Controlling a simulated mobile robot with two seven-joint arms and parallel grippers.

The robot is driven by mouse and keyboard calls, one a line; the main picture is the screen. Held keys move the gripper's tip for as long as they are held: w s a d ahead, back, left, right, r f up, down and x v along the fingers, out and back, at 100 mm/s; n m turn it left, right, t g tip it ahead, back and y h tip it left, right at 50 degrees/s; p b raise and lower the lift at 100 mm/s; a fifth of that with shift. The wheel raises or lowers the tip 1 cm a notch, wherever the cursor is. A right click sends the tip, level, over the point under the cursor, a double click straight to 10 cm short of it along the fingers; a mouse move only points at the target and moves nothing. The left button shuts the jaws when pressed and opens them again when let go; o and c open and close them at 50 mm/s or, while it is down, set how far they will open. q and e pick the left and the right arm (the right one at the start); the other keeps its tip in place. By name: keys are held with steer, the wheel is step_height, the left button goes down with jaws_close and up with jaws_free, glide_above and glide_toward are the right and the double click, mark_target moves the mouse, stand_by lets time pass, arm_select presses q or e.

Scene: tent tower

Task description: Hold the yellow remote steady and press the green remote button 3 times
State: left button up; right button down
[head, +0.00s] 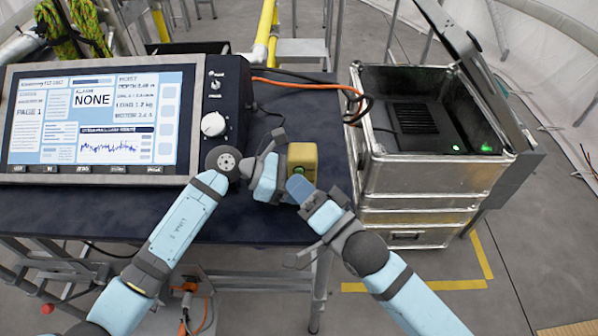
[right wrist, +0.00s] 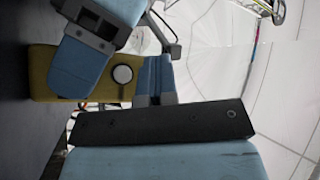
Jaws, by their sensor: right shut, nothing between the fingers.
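The yellow remote (head: 303,156) is held up above the right end of the dark table. My left gripper (head: 268,178) is shut on it, and its blue finger (right wrist: 78,65) lies across the remote (right wrist: 42,78) in the right wrist view. A pale round button (right wrist: 122,74) with a dark rim shows on the remote there; no green shows on it. My right gripper (head: 298,187) is shut and empty, just below the remote in the head view. Its closed fingertips (right wrist: 158,75) are close to the button; I cannot tell whether they touch the remote.
A large monitor panel (head: 100,122) with a knob box (head: 222,105) stands on the table (head: 150,212) at the left. An open metal case (head: 415,185) stands right of the table, with an orange cable (head: 310,84) running to it.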

steer(key=shift+s, duration=3.35)
arm_select(q)
steer(key=o, duration=1.2)
